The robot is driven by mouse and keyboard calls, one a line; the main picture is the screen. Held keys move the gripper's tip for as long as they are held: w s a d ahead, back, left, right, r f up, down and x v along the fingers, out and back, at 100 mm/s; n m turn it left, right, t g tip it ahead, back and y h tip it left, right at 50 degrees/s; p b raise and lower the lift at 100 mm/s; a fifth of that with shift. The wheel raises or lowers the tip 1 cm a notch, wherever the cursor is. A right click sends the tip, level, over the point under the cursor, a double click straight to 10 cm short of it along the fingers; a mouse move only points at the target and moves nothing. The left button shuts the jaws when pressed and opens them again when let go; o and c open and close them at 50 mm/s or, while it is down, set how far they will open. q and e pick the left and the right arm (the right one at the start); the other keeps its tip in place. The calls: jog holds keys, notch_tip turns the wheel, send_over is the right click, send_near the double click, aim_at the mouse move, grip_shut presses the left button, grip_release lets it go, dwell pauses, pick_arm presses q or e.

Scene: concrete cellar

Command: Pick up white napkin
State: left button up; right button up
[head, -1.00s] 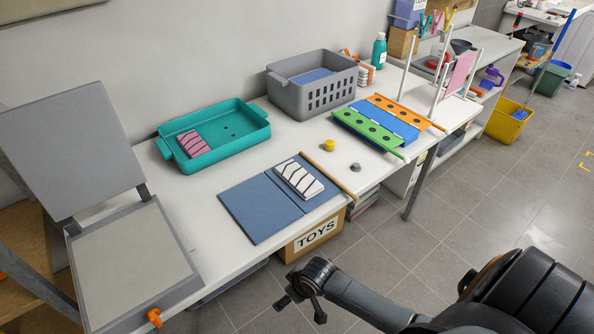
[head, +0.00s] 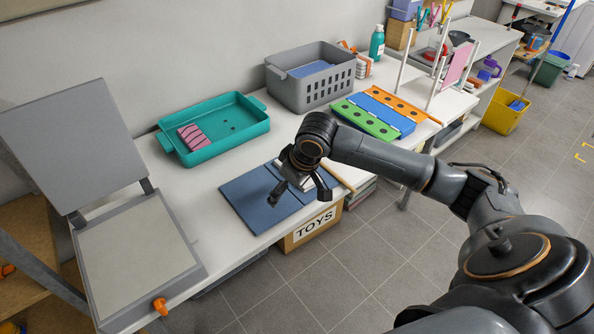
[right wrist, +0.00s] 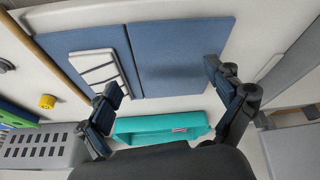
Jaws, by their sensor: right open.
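The white napkin (right wrist: 95,70), folded and marked with dark stripes, lies flat on the blue folding board (head: 247,205) on the white table. In the head view my right gripper (head: 298,190) is over the board and hides most of the napkin. In the right wrist view the open, empty fingers of my right gripper (right wrist: 162,82) point toward the blue board (right wrist: 180,55). The napkin is left of the space between them, close to the left finger; I cannot tell the exact height. My left gripper is not in view.
A teal tray (head: 229,147) holding a pink striped napkin (head: 194,137) stands behind the board. A grey basket (head: 298,97), a coloured rack (head: 380,112) and a wooden rod (head: 342,181) are nearby. A grey hinged panel (head: 130,255) stands left.

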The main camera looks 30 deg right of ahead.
jog(key=w+d+r+m, duration=0.3)
jog(key=d+r, duration=0.5)
jog(key=d, duration=0.1)
jog(key=shift+h, duration=0.3)
jog(key=x, duration=0.6)
jog(key=p+x, duration=0.1)
jog(key=x, duration=0.1)
jog(key=shift+w+d+f, duration=0.25)
jog(key=shift+w+f, duration=0.05)
jog(key=shift+w, duration=0.15)
jog(key=p+x, duration=0.1)
jog(key=x, duration=0.3)
jog(key=shift+w+f, duration=0.25)
jog(key=shift+f, duration=0.3)
jog(key=shift+t, duration=0.3)
jog(key=c, duration=1.2)
